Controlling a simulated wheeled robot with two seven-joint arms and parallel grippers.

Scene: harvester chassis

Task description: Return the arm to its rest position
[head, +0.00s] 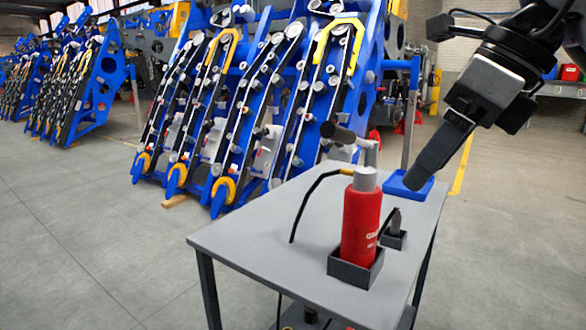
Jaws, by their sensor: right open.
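My right gripper (428,168) hangs down from the upper right, above the far right part of the grey table. It is open, with nothing seen between its fingers, and stands apart from the red canister. The near finger covers most of the other one. My left gripper is out of view.
A red canister (361,225) with a metal top and dark handle stands upright in a dark square holder (352,272) on the grey table (270,246). A black hose (303,204) arches to its left. Blue harvester chassis (230,95) stand behind. Floor at left is clear.

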